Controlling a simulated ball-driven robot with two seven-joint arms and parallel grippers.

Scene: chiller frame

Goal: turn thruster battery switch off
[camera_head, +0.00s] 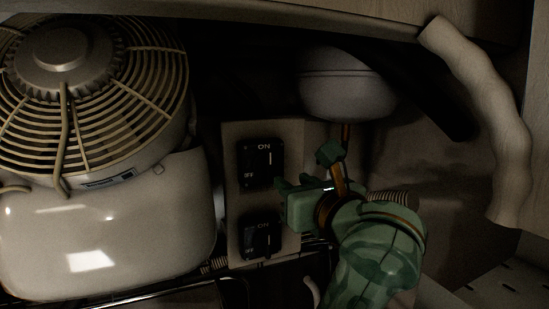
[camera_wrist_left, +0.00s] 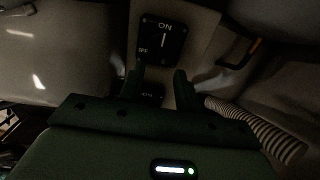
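Two black rotary switches sit one above the other on a beige panel (camera_head: 235,215). The upper switch (camera_head: 262,160) has ON and OFF marks and an upright pale line; it also shows in the left wrist view (camera_wrist_left: 162,40). The lower switch (camera_head: 257,238) looks alike and is mostly hidden behind the fingers in the left wrist view. I cannot tell from any label which one is the thruster battery switch. My green left gripper (camera_head: 283,187) is at the panel's right side, near the lower right of the upper switch. Its fingers (camera_wrist_left: 158,80) are apart with nothing held between them.
A large pale housing with a fan grille (camera_head: 90,150) stands close left of the panel. A rounded white vessel (camera_head: 345,85) hangs above right. A ribbed hose (camera_wrist_left: 265,130) runs right of the gripper. A thick pale hose (camera_head: 490,110) bends down the right side.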

